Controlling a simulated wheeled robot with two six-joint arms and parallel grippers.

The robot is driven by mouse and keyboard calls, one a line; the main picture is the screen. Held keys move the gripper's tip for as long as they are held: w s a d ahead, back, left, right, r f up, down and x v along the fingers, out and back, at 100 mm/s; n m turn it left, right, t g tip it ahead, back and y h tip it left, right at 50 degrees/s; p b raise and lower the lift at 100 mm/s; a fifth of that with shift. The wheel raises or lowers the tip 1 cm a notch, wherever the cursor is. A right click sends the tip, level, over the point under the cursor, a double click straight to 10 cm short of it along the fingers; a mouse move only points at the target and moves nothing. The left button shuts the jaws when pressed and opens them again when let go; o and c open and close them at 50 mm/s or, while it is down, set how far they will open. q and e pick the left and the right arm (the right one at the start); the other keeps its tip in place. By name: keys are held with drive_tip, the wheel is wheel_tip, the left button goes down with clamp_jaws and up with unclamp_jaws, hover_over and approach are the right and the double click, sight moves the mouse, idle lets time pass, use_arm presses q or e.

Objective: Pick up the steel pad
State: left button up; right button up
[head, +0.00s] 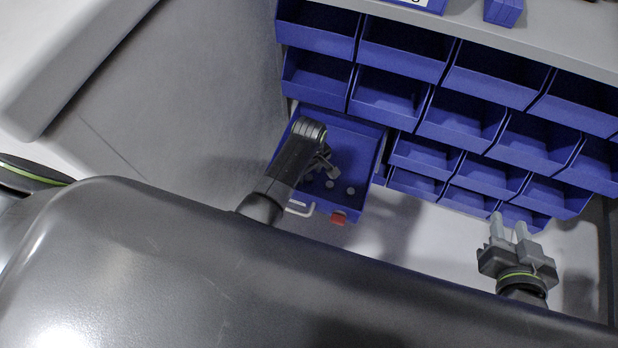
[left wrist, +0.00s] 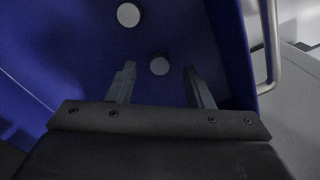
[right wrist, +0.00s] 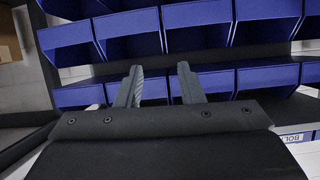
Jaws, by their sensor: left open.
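Small round grey steel pads lie on the floor of an open blue drawer (head: 345,133). In the head view, one pad (head: 351,190) and another pad (head: 330,184) show beside my left gripper (head: 326,166). In the left wrist view, one pad (left wrist: 160,65) sits between the fingertips of my left gripper (left wrist: 160,72), and another pad (left wrist: 128,15) is farther up. The left gripper is open and points down into the drawer; I cannot tell its height above the pad. My right gripper (head: 508,221) is open and empty, in front of the bins.
Rows of blue bins (head: 460,120) fill the rack behind and to the right. The drawer has a pale handle (head: 300,209) and a red piece (head: 338,218) at its front. A grey panel (head: 190,100) stands left of the drawer. Its walls are close to my left gripper.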

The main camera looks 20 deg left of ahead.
use_arm(q)
drive_tip(key=shift+f+b, duration=0.35)
drive_tip(key=shift+f, duration=0.55)
use_arm(e)
wheel_tip(320, 180, up, 7)
drive_tip(key=w+t, duration=0.2)
drive_tip(key=t, duration=0.2)
drive_tip(key=shift+w+d+f+h, duration=0.15)
drive_tip(key=shift+d+f+h, duration=0.1)
drive_tip(key=shift+h, duration=0.15)
use_arm(q)
clamp_jaws()
